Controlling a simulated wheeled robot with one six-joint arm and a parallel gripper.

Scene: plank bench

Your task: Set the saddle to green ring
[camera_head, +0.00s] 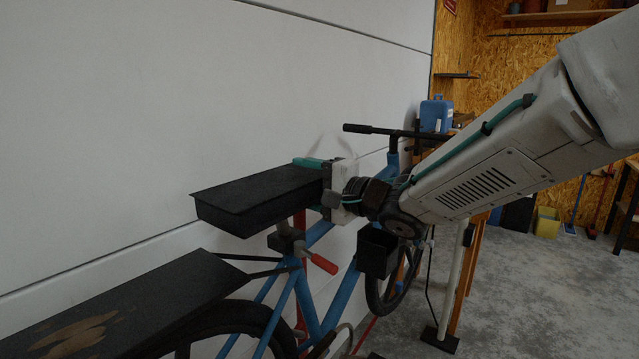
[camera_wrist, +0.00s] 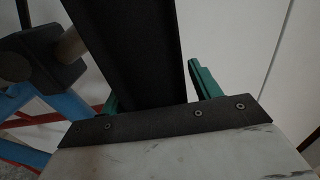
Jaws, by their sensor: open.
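The saddle (camera_head: 262,192) is a long black block above the blue bicycle frame (camera_head: 345,290), and it also shows as a dark bar in the wrist view (camera_wrist: 128,45). My gripper (camera_head: 318,176) is at the saddle's right end. Its green fingers stand on either side of the saddle in the wrist view (camera_wrist: 155,85). The jaws are open, and I cannot tell whether either finger touches it. Below the saddle is a dark clamp (camera_head: 286,241) with a red lever (camera_head: 321,263). No green ring can be made out; the post under the saddle is mostly hidden.
A black rear rack (camera_head: 150,300) is at the lower left. The handlebar (camera_head: 375,130) and a black box (camera_head: 377,251) on the bicycle are near my arm. A white wall (camera_head: 200,90) stands close behind. Grey floor (camera_head: 540,300) is open at the right.

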